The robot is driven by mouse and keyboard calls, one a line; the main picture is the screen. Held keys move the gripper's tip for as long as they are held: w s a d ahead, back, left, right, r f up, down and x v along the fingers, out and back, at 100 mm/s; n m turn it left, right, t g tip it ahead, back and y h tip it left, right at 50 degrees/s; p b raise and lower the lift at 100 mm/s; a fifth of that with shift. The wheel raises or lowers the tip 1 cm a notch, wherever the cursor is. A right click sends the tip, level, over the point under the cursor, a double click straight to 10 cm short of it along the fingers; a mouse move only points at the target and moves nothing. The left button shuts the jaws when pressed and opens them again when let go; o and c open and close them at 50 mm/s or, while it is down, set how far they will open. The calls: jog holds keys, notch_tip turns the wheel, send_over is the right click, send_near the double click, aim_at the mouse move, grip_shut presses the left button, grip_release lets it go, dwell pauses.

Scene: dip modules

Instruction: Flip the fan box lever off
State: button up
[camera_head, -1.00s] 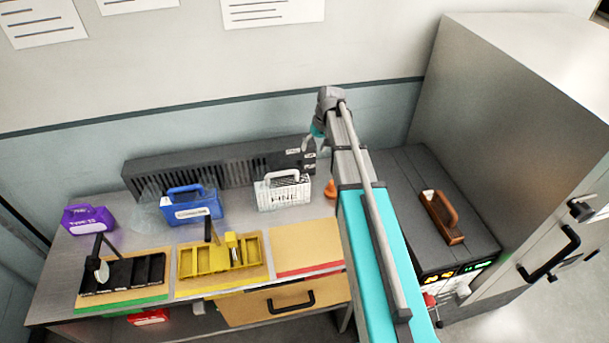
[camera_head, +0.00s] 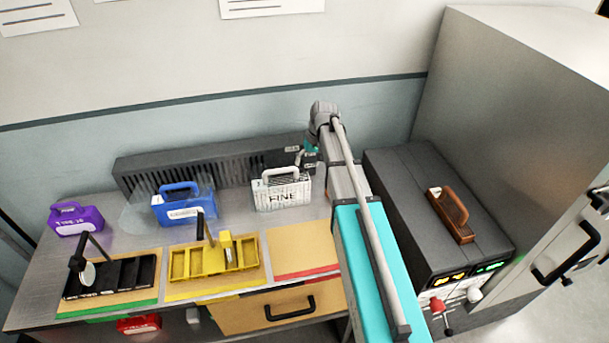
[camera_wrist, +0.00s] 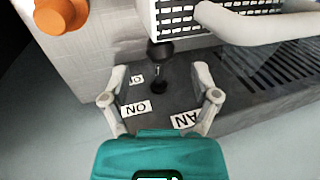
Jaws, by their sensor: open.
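The fan box (camera_head: 215,165) is a long dark grey box with a slotted front, at the back of the table against the wall. Its lever (camera_wrist: 158,66), a dark stem with a round black knob, shows in the wrist view. White labels lie around the lever; one reads ON, one at the right appears to read FAN, and a third is partly hidden. My gripper (camera_wrist: 160,84) is open, with one finger on each side of the lever and no clear contact. In the head view my gripper (camera_head: 301,156) is at the box's right end, and the lever cannot be made out.
A white FINE module (camera_head: 283,193) stands just in front of the fan box; its handle (camera_wrist: 262,26) is close to my fingers. An orange object (camera_wrist: 62,14) is nearby. Blue (camera_head: 183,208) and purple (camera_head: 75,219) modules stand left. A dark cabinet (camera_head: 400,190) is right.

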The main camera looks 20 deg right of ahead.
aim_at(305, 170)
jog(key=shift+b+x, duration=1.55)
jog(key=shift+x, duration=0.3)
jog(key=shift+c, duration=0.3)
grip_shut()
